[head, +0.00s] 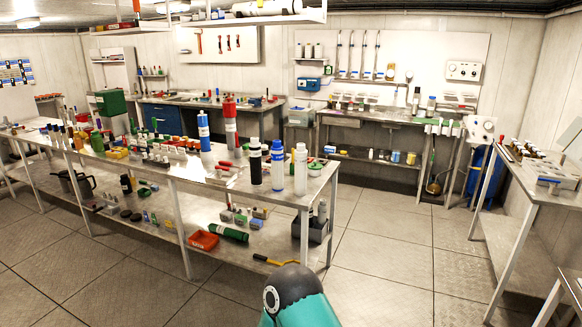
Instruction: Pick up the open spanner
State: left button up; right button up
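I cannot make out an open spanner for certain in the head view. Several small tools with red handles hang on a pale tool board (218,47) on the back wall, too small to tell apart. Red-handled items (224,165) lie on the long metal bench (195,185) in the middle, and their kind is unclear. Neither of my grippers is in view. A teal and dark rounded part at the bottom centre seems to be mine.
The long bench carries many bottles, including a black bottle (255,162) and a white bottle (300,170) near its right end. An orange tray (204,240) is on its lower shelf. A side bench (535,170) stands at the right. The floor (390,250) between is clear.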

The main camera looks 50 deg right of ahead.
aim_at(223, 162)
jog(key=u, duration=0.25)
jog(key=i, duration=0.15)
jog(key=z, duration=1.2)
jog(key=k, duration=0.9)
jog(key=z, duration=0.2)
jog(key=i, duration=0.9)
jog(key=u, duration=0.2)
jog(key=k, duration=0.9)
jog(key=z, duration=0.15)
jog(key=i, duration=0.65)
